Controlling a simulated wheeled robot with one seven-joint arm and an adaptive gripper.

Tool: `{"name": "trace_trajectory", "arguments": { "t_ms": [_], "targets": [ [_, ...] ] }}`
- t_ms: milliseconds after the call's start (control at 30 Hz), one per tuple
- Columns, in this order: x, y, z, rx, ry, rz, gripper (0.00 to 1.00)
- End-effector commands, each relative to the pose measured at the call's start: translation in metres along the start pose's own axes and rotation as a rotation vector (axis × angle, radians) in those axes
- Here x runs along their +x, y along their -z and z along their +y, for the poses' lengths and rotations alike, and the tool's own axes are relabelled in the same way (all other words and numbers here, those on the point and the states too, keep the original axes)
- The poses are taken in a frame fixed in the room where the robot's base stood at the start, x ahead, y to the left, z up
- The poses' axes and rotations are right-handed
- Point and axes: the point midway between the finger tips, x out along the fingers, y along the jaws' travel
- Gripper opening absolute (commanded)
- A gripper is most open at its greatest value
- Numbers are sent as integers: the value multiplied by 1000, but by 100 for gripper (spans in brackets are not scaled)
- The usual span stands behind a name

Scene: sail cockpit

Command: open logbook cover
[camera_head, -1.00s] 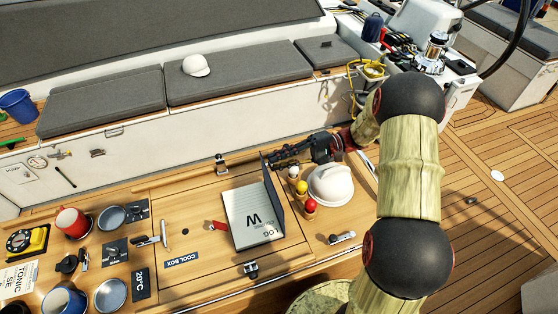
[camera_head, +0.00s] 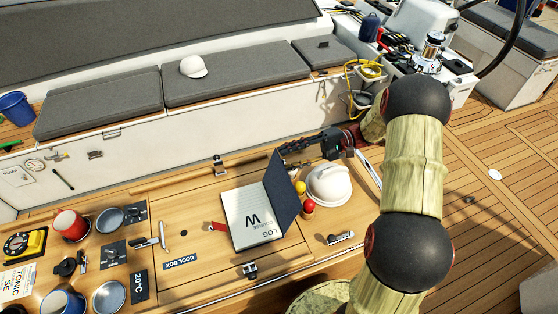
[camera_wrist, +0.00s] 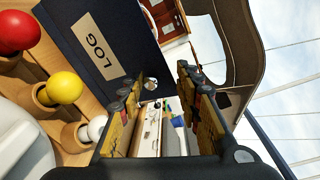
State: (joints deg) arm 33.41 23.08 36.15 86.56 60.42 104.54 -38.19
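In the wrist view the cover's outer face (camera_wrist: 95,38), with a "LOG" label, fills the upper left. My gripper (camera_head: 287,150) is at the far right side of the cover, its tips partly hidden behind the cover's upper edge. In the wrist view my gripper (camera_wrist: 160,90) has its fingers apart with nothing between them. The left finger is close to the cover; contact cannot be told.
Right of the cover stand a white helmet (camera_head: 328,184), a red-topped peg (camera_head: 308,207) and a yellow-topped peg (camera_head: 300,187). A white-topped peg (camera_wrist: 95,128) is near my left finger. A red tag (camera_head: 218,227) lies left of the book. Mugs and tins crowd the table's left.

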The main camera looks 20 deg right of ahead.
Motion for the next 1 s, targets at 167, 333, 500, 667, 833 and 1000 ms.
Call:
{"name": "trace_trajectory", "arguments": {
  "t_ms": [167, 333, 500, 667, 833, 1000],
  "targets": [
    [-39, 1, 0, 0, 3, 3, 33],
    [-64, 0, 0, -1, 2, 1, 33],
    [-76, 0, 0, 0, 1, 0, 33],
    [-78, 0, 0, 0, 1, -1, 33],
    [-78, 0, 0, 0, 1, -1, 33],
    [-83, 2, 3, 0, 1, 0, 33]
  ]
}}
